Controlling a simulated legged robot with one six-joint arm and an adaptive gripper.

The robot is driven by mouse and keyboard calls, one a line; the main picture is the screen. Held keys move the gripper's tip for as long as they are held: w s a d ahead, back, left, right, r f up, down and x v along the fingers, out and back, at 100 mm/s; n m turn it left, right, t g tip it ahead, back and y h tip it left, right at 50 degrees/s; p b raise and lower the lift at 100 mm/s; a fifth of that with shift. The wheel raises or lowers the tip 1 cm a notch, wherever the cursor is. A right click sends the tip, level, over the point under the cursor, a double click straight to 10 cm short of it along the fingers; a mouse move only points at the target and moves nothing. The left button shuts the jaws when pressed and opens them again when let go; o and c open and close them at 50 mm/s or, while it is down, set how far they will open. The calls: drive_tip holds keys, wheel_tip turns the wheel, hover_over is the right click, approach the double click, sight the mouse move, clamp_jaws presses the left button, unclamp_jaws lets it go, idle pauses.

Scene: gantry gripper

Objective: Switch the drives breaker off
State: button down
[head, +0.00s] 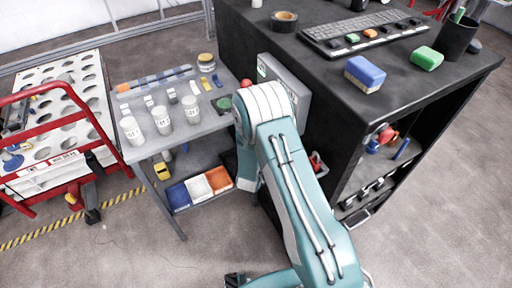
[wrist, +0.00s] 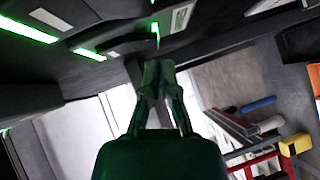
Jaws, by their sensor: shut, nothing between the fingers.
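In the wrist view my gripper (wrist: 158,75) is shut, with its green fingertips together and nothing between them. The fingertips are close to a dark panel with green-lit strips (wrist: 90,54) and a small pale label (wrist: 181,17). A small green-edged part (wrist: 155,30) sits just beyond the fingertips; I cannot tell if they touch it. I cannot tell which part is the drives breaker, or its position. In the head view a grey box (head: 290,75) is on the dark cabinet's side, partly hidden by my arm, which also hides my gripper.
A grey side table (head: 205,135) with white cups (head: 162,120) stands left of the box. A red ball-like part (head: 245,83) is beside my arm. The black cabinet (head: 400,95) bears a keyboard (head: 365,32) and sponges. A red-framed cart (head: 60,150) is farther left; grey floor is open in front.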

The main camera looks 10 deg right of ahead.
drive_tip(key=shift+w+d+f, duration=0.15)
drive_tip(key=shift+d, duration=0.35)
drive_tip(key=shift+w+d+f+n+t, duration=0.1)
drive_tip(key=shift+d+f+n+t, duration=0.15)
drive_tip(key=shift+d+n+t, duration=0.2)
drive_tip(key=shift+a, duration=0.15)
